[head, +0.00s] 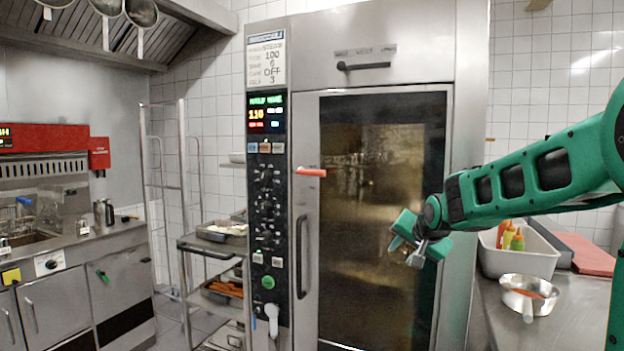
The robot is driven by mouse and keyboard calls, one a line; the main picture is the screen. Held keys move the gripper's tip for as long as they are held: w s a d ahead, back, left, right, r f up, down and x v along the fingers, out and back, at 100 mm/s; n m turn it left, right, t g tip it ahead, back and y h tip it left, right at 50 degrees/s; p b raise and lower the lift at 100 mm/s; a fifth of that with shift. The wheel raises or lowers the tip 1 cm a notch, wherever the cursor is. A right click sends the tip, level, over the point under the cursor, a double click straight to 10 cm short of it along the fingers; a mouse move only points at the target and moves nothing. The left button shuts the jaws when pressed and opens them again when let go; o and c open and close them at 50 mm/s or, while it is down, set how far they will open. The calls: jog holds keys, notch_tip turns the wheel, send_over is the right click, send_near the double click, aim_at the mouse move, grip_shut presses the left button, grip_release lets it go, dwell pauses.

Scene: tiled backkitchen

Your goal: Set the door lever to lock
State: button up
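A tall steel oven with a glass door (385,215) stands in the middle of the head view. A short orange-red lever (310,172) lies about level at the door's left edge, beside the control panel. It is likely the door lever; I cannot read lock marks near it. A black vertical door handle (301,256) is below it. A small black lever (363,66) lies level on the panel above the door, under labels too small to read surely. My gripper (407,252) is in front of the glass, right of and below the orange-red lever, touching neither lever. Its fingertips look apart and empty.
A control panel (267,210) with displays and knobs runs down the oven's left side. A trolley with trays (215,245) stands left of it. At right, a counter holds a bin (518,262) with bottles and a steel pan (528,298). The space before the door looks clear.

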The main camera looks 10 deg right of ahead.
jog(key=w+a+r+m+t+y, duration=0.1)
jog(key=w+a+r+t, duration=0.15)
jog(key=w, duration=0.45)
jog(key=w+a+r+t+y, duration=0.1)
jog(key=w+a+r+t, duration=0.1)
jog(key=w+a+r, duration=0.3)
jog(key=m+t+y, duration=0.3)
jog(key=t, duration=0.2)
send_near(317, 175)
jog(key=w, duration=0.1)
jog(key=x, duration=1)
jog(key=shift+w+a+r, duration=0.15)
jog(key=shift+w+r, duration=0.05)
jog(key=shift+w, duration=0.1)
